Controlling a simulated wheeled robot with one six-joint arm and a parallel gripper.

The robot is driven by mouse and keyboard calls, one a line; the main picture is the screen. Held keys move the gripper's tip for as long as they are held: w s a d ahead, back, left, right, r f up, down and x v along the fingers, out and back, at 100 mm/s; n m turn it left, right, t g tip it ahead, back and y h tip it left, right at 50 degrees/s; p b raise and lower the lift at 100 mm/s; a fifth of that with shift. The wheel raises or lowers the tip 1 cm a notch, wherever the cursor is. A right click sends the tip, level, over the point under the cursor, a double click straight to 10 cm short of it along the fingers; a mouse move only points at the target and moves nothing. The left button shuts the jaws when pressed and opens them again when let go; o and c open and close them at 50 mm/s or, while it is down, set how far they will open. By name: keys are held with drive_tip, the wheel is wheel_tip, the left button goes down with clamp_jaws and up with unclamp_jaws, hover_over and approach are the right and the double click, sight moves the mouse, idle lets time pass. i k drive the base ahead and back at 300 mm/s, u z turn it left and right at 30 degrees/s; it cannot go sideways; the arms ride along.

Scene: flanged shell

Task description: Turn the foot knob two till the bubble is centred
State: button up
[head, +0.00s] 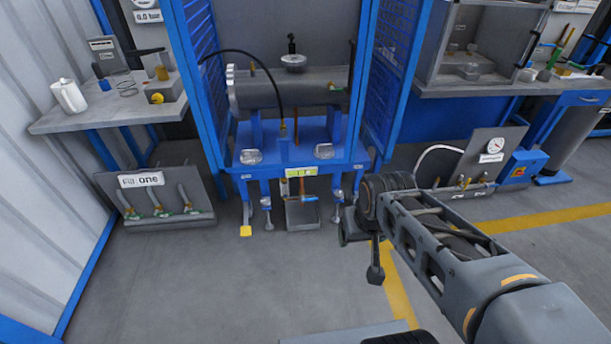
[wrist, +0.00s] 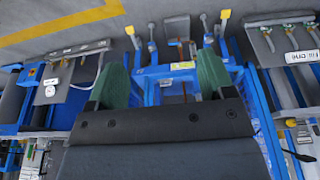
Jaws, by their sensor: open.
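A blue stand (head: 290,143) carries a grey flanged shell. A small yellow-green strip (head: 300,171), perhaps the level, sits on its front edge; it also shows in the wrist view (wrist: 182,65). I cannot make out a bubble. Below are slim feet with grey knobs, one at left (head: 266,203) and one at right (head: 338,196). I see no number telling which is foot knob two. My gripper (wrist: 161,56) is open and empty, its green fingers apart and pointing toward the stand's lower front. In the head view its fingers are not clearly visible.
A grey box (head: 302,213) stands under the stand's front, between the feet. A panel with hoses (head: 157,200) is on the floor at left. A gauge panel (head: 485,158) is at right. Blue mesh doors (head: 391,80) flank the shell. The floor in front is clear.

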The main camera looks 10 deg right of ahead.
sight(339, 193)
drive_tip(key=u, duration=0.15)
drive_tip(key=i, duration=1.2)
drive_tip(key=u, duration=0.1)
